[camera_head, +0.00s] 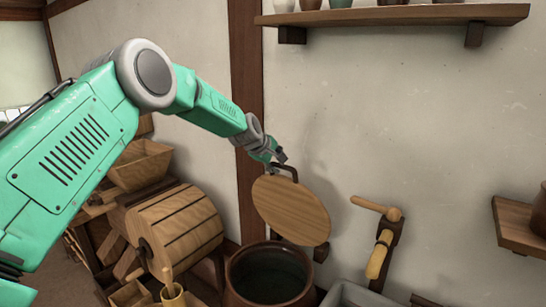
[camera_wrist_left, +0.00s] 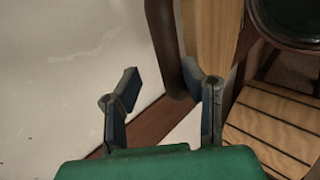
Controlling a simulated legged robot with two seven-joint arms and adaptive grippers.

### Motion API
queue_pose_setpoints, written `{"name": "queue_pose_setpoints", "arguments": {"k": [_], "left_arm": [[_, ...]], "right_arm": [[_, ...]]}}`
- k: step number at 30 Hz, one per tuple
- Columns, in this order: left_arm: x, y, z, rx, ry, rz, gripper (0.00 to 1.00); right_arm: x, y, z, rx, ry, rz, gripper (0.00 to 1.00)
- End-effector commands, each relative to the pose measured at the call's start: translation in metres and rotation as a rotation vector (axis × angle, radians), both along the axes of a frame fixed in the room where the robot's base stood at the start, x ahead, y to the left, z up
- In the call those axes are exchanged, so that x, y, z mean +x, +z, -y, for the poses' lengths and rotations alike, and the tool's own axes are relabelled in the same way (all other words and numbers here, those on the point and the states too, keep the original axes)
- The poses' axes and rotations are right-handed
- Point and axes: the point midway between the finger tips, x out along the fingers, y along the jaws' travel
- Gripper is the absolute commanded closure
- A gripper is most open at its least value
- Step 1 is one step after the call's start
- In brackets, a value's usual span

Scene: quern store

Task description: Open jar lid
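The jar (camera_head: 232,292) is a dark brown, wide-mouthed vessel at the bottom middle of the head view; its mouth is uncovered and its inside is dark. Its round wooden lid (camera_head: 290,210) stands steeply tilted above and behind the mouth. A dark handle (camera_head: 286,167) arches from the lid's upper edge. My left gripper (camera_head: 279,157) is at this handle. In the left wrist view its fingers (camera_wrist_left: 160,80) are spread, with the handle (camera_wrist_left: 168,40) beside the right-hand finger and a gap to the other. Whether that finger touches it is unclear. My right gripper is not in view.
A slatted wooden drum (camera_head: 180,230) and wooden boxes stand left of the jar. A wooden crank (camera_head: 382,240) is fixed to the wall at right. A shelf (camera_head: 400,16) with pots hangs above. Wall space between shelf and crank is free.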

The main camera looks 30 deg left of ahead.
Motion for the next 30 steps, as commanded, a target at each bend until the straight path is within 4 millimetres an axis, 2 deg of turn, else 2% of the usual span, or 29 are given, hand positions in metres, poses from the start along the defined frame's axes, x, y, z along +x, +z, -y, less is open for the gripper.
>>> {"name": "queue_pose_setpoints", "arguments": {"k": [9, 15, 21, 30], "left_arm": [[-0.045, 0.048, -0.004, 0.001, 0.004, 0.013, 0.64], [-0.070, 0.071, -0.004, 0.000, 0.002, 0.009, 0.64], [-0.080, 0.080, -0.004, 0.001, 0.001, 0.005, 0.64], [-0.083, 0.081, -0.005, -0.001, 0.001, 0.006, 0.64]], "right_arm": [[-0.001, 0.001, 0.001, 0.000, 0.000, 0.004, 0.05], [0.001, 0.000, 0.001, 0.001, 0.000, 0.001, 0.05], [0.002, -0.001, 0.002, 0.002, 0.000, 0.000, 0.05], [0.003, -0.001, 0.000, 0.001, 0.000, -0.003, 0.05]]}}
